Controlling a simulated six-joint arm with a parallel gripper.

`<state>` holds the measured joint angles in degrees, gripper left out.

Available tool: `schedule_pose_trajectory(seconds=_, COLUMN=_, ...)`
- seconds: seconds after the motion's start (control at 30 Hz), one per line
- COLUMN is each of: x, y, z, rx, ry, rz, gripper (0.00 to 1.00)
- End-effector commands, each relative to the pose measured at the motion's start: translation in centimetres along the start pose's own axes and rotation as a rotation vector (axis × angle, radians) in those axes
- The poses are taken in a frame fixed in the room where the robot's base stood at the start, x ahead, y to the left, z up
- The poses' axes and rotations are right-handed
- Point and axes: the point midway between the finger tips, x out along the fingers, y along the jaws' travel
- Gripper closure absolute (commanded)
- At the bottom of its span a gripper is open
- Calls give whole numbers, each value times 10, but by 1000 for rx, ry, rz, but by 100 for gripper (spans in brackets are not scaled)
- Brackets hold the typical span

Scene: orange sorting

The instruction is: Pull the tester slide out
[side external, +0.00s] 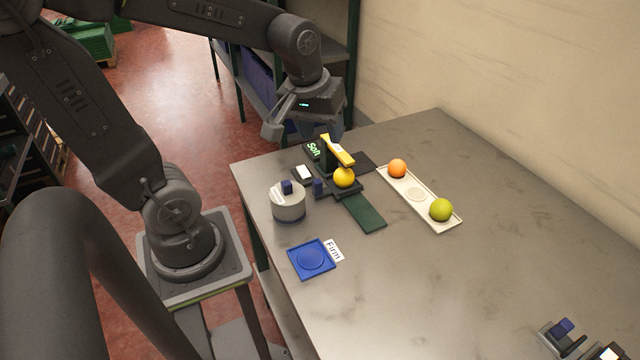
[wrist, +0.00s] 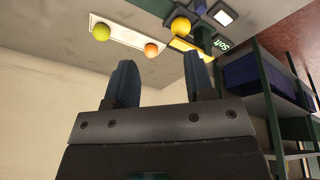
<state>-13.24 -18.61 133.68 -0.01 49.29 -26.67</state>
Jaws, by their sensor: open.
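The tester (side external: 326,158) is a dark stand with a yellow bar (side external: 338,150) on top, near the table's far left corner. A yellow-orange fruit (side external: 344,177) sits at its front, below the bar, and also shows in the wrist view (wrist: 181,26). A small blue upright tab (side external: 318,188) stands at the tester's near left side; I cannot tell whether it is the slide's handle. My gripper (side external: 303,132) is open and empty, above and behind the tester, apart from it. Its two fingers (wrist: 160,80) show spread in the wrist view.
A white tray (side external: 417,195) holds an orange fruit (side external: 397,168) and a green one (side external: 441,210). A grey round container (side external: 288,204) with a blue knob, a dark green mat (side external: 364,213) and a blue tray (side external: 312,259) labelled Firm are nearby. The table's right side is mostly clear.

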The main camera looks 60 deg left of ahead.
Motion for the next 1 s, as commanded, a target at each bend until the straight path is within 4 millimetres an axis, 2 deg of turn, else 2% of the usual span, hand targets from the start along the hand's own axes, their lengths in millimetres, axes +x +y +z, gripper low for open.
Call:
schedule_pose_trajectory(seconds=0.03, x=17, y=-8, z=-16, rx=-124, ry=-38, rz=-35, gripper=51)
schedule_pose_trajectory(seconds=0.1, x=37, y=-18, z=-34, rx=-290, ry=-73, rz=-73, gripper=51)
schedule_pose_trajectory(seconds=0.2, x=66, y=-35, z=-55, rx=-508, ry=-117, rz=-127, gripper=51)
schedule_pose_trajectory(seconds=0.4, x=107, y=-63, z=-77, rx=-797, ry=-165, rz=-202, gripper=51)
schedule_pose_trajectory(seconds=0.53, x=117, y=-71, z=-81, rx=-866, ry=-174, rz=-221, gripper=51)
schedule_pose_trajectory(seconds=0.73, x=136, y=-73, z=-76, rx=-872, ry=-179, rz=-225, gripper=51)
schedule_pose_trajectory(seconds=1.0, x=189, y=-80, z=-62, rx=-870, ry=-180, rz=-226, gripper=51)
